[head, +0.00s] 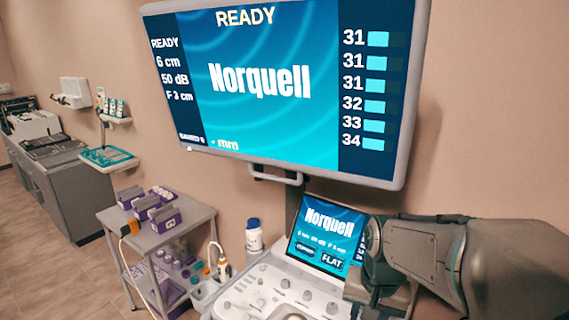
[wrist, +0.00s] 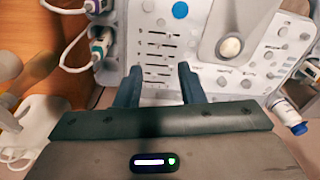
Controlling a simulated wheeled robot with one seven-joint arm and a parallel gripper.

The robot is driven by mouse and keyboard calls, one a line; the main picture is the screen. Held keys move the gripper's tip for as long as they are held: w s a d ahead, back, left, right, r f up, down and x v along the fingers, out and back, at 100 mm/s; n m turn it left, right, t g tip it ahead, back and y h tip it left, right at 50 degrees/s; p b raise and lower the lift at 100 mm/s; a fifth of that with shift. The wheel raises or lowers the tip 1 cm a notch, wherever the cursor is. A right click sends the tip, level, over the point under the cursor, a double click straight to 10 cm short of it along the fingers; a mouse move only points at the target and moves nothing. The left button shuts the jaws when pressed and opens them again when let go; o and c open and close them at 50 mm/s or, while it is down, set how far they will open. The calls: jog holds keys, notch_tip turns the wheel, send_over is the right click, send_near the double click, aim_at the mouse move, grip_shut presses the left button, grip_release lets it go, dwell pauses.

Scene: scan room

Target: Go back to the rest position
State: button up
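My gripper (wrist: 159,85) shows in the wrist view with its two dark fingers apart and nothing between them. It is above the light grey control panel (wrist: 205,90) of the scanner console, over a part with rows of dark slots. I cannot tell how far the fingertips are from the panel. In the head view my arm reaches in from the right, in front of the console (head: 262,290). There my gripper's fingertips are not clearly visible.
A large screen (head: 290,80) reading READY hangs above a small touch screen (head: 327,238). A white bottle with a blue cap (head: 254,238) stands behind the console. Probes (head: 222,268) sit in holders at its left. A grey cart (head: 160,232) with purple boxes stands further left.

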jog(key=s+a+r+n+t, duration=0.1)
jog(key=s+n, duration=0.3)
jog(key=s, duration=0.4)
jog(key=shift+s+a+r+n+t, duration=0.35)
jog(key=shift+a+r+n+t, duration=0.05)
jog(key=shift+r, duration=0.2)
dwell(0.6)
